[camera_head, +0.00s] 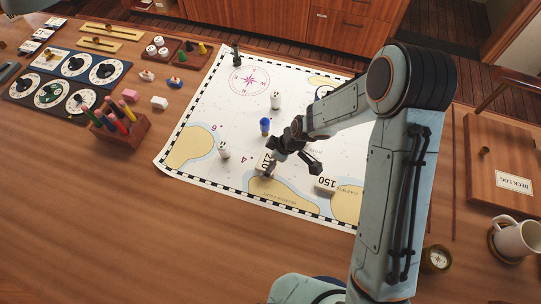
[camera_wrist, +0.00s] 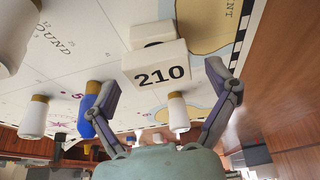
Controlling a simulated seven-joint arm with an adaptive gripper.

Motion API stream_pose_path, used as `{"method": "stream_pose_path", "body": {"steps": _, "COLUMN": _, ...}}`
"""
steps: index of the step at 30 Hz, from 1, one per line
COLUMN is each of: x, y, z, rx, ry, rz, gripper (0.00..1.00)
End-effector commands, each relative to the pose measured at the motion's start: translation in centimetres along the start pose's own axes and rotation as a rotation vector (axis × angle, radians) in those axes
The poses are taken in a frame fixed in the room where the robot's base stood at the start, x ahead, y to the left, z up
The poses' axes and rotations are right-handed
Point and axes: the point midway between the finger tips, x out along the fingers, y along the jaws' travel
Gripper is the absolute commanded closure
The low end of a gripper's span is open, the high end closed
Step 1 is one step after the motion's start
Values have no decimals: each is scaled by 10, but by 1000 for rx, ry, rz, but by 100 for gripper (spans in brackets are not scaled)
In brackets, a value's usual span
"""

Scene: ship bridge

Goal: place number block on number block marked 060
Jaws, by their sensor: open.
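A white number block marked 210 (camera_head: 267,161) stands on the chart, left of the white number block marked 150 (camera_head: 326,184). My gripper (camera_head: 294,163) is open and low over the chart beside the 210 block. In the wrist view the 210 block (camera_wrist: 158,68) appears between the spread fingertips of my gripper (camera_wrist: 163,75), with a gap on each side. Another white block (camera_wrist: 152,33) shows partly behind it, its marking hidden. I cannot make out a block marked 060 in either view.
White pieces (camera_head: 224,150) (camera_head: 275,100) and a blue piece (camera_head: 265,126) stand on the chart (camera_head: 215,115) close to my gripper. A pen holder (camera_head: 118,137) stands left of the chart. A mug (camera_head: 516,238) is far right. The front left table is clear.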

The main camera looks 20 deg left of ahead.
Motion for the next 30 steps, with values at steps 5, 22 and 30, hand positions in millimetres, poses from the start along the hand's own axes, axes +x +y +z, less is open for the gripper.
{"method": "stream_pose_path", "body": {"steps": 5, "x": -20, "y": 1, "z": -1, "rx": 0, "ry": 1, "rz": 4, "gripper": 14}}
{"method": "stream_pose_path", "body": {"steps": 22, "x": -120, "y": 0, "z": -1, "rx": 0, "ry": 1, "rz": 2, "gripper": 14}}
{"method": "stream_pose_path", "body": {"steps": 30, "x": -128, "y": -2, "z": 2, "rx": 24, "ry": -12, "rz": 3, "gripper": 14}}
